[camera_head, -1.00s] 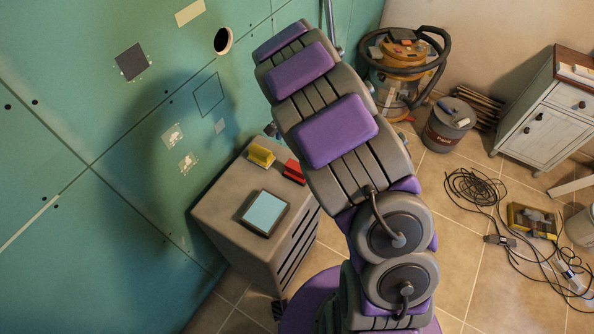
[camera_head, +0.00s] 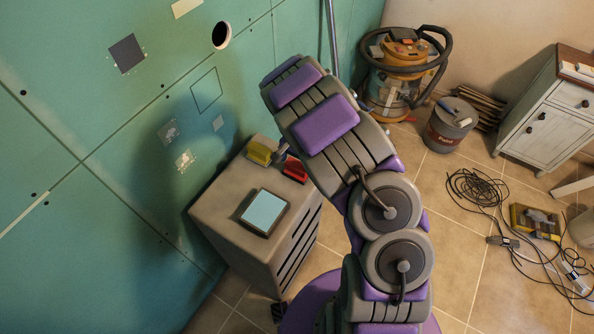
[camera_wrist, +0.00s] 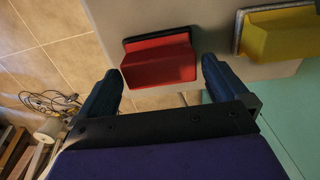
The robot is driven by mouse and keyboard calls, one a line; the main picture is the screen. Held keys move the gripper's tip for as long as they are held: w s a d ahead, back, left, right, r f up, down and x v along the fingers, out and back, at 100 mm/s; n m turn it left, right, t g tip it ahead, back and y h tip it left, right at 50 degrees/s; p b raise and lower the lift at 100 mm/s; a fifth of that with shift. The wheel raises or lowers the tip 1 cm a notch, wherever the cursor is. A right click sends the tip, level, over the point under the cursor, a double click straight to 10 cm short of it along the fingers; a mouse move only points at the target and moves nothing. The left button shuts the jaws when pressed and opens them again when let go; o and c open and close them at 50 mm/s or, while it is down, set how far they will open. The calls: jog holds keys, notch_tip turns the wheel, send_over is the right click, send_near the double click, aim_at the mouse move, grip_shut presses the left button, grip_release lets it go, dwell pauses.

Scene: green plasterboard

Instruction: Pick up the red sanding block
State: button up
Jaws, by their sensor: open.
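The red sanding block (camera_head: 294,169) lies on top of the grey cabinet (camera_head: 217,187), near its back right edge. In the wrist view the red block (camera_wrist: 158,62) shows with a dark base, just beyond and between the two blue fingers. My gripper (camera_wrist: 160,88) is open and empty, with one finger to each side of the block's near end. Whether the fingers touch the block cannot be told. In the head view my arm hides most of the gripper, which is close to the block.
A yellow sanding block (camera_head: 261,151) sits left of the red one; it also shows in the wrist view (camera_wrist: 282,35). A light blue pad (camera_head: 262,211) lies nearer on the cabinet. The green wall (camera_head: 90,110) stands close at left. Cables (camera_head: 475,195) lie on the floor at right.

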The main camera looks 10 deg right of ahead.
notch_tip(320, 180, down, 2)
jog(key=shift+f, duration=0.15)
jog(key=shift+c, duration=0.3)
jog(key=c, duration=0.7)
jog(key=shift+r, duration=0.55)
notch_tip(320, 180, up, 3)
jog(key=shift+s+f+p, duration=0.1)
jog(key=shift+s+p, duration=0.05)
jog(key=shift+p, duration=0.35)
jog(key=s, duration=0.5)
jog(key=s+p, duration=0.1)
jog(key=s, duration=0.4)
jog(key=s+r, duration=0.1)
jog(key=s, duration=0.4)
jog(key=shift+s+r+p, duration=0.1)
jog(key=shift+s+p, duration=0.15)
jog(key=shift+p, duration=0.1)
